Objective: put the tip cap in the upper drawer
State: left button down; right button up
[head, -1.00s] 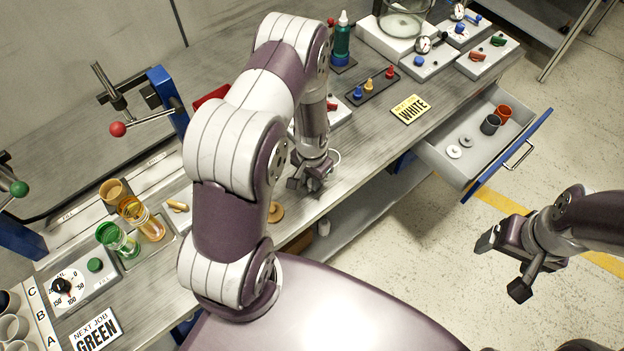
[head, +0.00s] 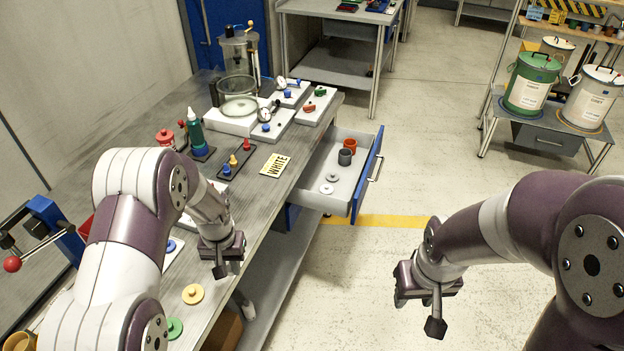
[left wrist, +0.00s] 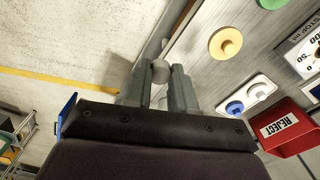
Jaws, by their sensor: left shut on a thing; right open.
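My left gripper (head: 222,268) hangs over the front edge of the workbench. In the left wrist view its fingers (left wrist: 161,88) are shut on a small grey rounded piece, probably the tip cap (left wrist: 160,70); the fingers hide part of it. In the head view the piece cannot be made out. The upper drawer (head: 318,199) stands pulled out from the bench, beyond and to the right of my left gripper. It holds two pale discs (head: 333,178), a dark grey cup (head: 345,157) and a red cup (head: 350,146). My right gripper (head: 420,312) is open and empty over the floor.
The drawer's blue front (head: 368,174) stands out over the floor. A yellow disc (head: 193,293) and a green disc (head: 175,328) lie on the bench near my left gripper. A red reject bin (left wrist: 291,128) shows in the left wrist view. The floor right of the drawer is clear.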

aim_at(346, 174)
jog(key=i+l+z, duration=0.1)
jog(key=i+z, duration=0.7)
jog(key=i+j+z, duration=0.15)
jog(key=i+z, duration=0.3)
jog(key=i+j, duration=0.6)
jog(key=i, duration=0.2)
